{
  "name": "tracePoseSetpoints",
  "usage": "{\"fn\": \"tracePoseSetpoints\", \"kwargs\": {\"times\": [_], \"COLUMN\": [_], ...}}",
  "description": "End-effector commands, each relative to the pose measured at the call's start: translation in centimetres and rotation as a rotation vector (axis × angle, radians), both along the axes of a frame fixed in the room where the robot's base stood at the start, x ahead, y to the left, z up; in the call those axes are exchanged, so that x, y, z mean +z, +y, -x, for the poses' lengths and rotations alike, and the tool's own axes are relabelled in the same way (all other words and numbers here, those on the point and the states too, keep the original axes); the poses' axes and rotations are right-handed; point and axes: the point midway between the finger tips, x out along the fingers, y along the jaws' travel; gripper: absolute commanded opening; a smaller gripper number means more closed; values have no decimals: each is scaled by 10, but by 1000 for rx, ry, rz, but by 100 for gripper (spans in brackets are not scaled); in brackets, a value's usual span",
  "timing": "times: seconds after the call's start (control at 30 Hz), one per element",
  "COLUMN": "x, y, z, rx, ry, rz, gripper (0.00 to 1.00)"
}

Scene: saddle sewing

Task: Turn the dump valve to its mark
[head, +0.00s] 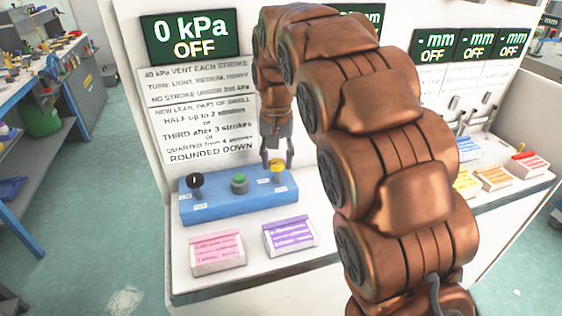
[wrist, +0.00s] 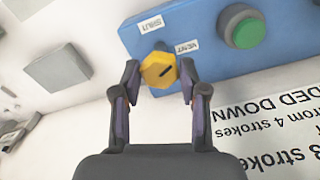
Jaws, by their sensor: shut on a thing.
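The dump valve is a yellow knob (wrist: 158,70) on the blue panel (wrist: 125,32); it also shows in the head view (head: 278,167). A short dark line on its face slants up to the right in the wrist view. A SHUT label (wrist: 151,24) and a VENT label (wrist: 187,47) sit beside it. I cannot tell which label the line points to. My gripper (wrist: 159,83) has one finger on each side of the knob and is shut on it. In the head view my gripper (head: 278,153) reaches down onto the panel's right end.
A green button (head: 239,181) and a black knob (head: 195,181) share the panel. Pink (head: 216,253) and purple (head: 289,236) boxes stand in front. A display (head: 190,37) reads 0 kPa OFF above a printed notice (head: 200,115). More small boxes (head: 497,178) stand at right.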

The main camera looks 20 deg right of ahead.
Motion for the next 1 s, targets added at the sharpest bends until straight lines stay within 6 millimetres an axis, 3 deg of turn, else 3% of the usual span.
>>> {"fn": "tracePoseSetpoints", "kwargs": {"times": [0.4,1.0], "x": [3,3], "y": [-1,-2], "z": [-2,-2], "rx": [-279,-364], "ry": [-12,-12], "rz": [-1,0], "gripper": [8,8]}}
